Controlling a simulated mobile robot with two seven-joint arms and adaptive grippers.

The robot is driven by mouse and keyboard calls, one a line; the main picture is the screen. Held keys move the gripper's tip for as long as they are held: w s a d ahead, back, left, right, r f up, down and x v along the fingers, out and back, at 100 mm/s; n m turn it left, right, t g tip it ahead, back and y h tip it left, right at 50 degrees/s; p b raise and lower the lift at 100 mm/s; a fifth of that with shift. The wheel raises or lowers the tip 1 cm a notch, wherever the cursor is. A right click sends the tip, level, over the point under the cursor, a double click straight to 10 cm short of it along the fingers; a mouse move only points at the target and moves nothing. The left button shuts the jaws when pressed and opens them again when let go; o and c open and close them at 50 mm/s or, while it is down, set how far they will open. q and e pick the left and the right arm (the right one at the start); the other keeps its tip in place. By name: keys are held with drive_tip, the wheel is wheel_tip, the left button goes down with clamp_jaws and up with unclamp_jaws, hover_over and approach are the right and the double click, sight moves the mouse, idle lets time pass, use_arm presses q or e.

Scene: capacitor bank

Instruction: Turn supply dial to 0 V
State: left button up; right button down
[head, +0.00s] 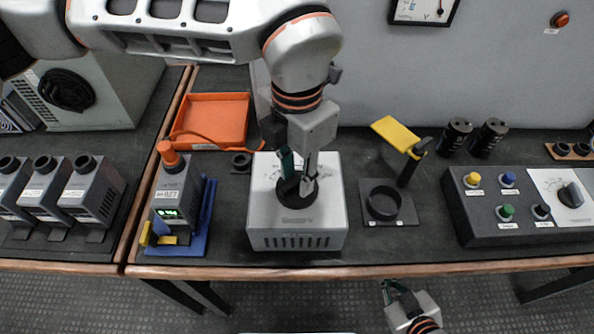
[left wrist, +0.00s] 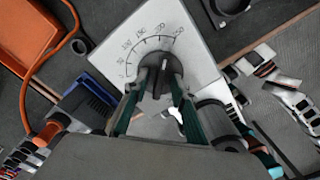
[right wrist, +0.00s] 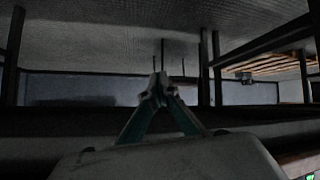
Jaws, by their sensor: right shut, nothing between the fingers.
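The supply dial (left wrist: 160,76) is a dark round knob on the white top of a box-shaped supply (head: 297,240). In the left wrist view, a printed scale (left wrist: 150,42) curves around it with marks up to 250. The pointer direction is hard to read because the fingers cover part of the knob. My left gripper (head: 298,182) reaches down onto the dial from above, with one finger on each side, and looks shut on it. My right gripper (head: 389,288) is shut and empty, low in front of the bench; it also shows in the right wrist view (right wrist: 159,88).
Left of the supply stand a grey meter (head: 178,190) with an orange top in a blue holder and an orange tray (head: 212,118). To the right are a stand with a black ring (head: 384,202) and yellow flag, and a button panel (head: 485,232) with a rotary knob.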

use_arm(q)
clamp_jaws()
